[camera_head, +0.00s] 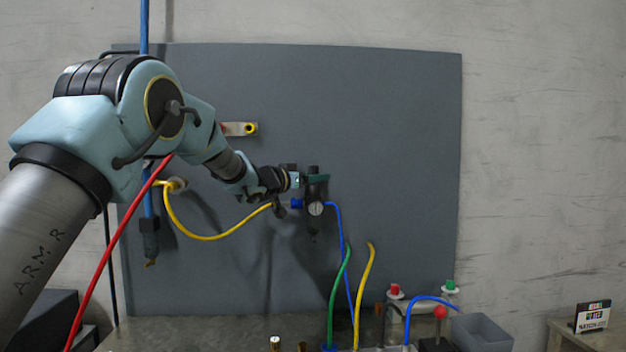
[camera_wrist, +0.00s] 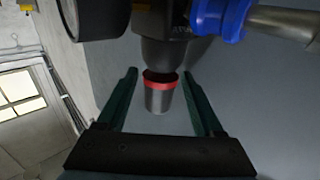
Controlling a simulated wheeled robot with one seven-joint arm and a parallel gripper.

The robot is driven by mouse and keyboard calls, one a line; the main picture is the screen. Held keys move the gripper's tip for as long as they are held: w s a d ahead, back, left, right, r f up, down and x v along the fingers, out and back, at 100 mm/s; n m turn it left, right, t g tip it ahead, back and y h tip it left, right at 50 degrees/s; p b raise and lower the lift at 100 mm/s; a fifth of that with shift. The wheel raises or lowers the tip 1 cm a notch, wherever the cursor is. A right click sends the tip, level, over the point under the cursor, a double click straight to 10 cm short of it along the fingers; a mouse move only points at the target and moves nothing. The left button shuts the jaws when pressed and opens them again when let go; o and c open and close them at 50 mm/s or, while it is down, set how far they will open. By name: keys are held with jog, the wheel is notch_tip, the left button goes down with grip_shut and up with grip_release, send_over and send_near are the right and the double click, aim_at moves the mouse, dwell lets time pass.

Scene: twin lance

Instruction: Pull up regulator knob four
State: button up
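The regulator (camera_head: 315,222) hangs on the grey panel, dark-bodied with a round gauge (camera_head: 315,208). In the wrist view its dark body (camera_wrist: 166,52) is at the top, with a silver knob (camera_wrist: 160,100) below it and a red ring (camera_wrist: 160,80) between them. My gripper (camera_head: 317,178) is at the regulator's upper part. In the wrist view my gripper (camera_wrist: 160,82) is open, with one green finger on each side of the knob and a visible gap on both sides. No number on the knob is readable.
A blue fitting (camera_wrist: 222,18) sits close to the fingers. A blue hose (camera_head: 338,225) and a yellow hose (camera_head: 215,237) run near the regulator. The panel right of the regulator is clear.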

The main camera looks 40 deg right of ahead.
jog(key=shift+o, duration=0.4)
jog(key=shift+f, duration=0.1)
jog(key=shift+a+f, duration=0.1)
jog(key=shift+a, duration=0.2)
jog(key=s+a+b, duration=0.1)
jog(key=a+b, duration=0.3)
jog(key=a, duration=0.6)
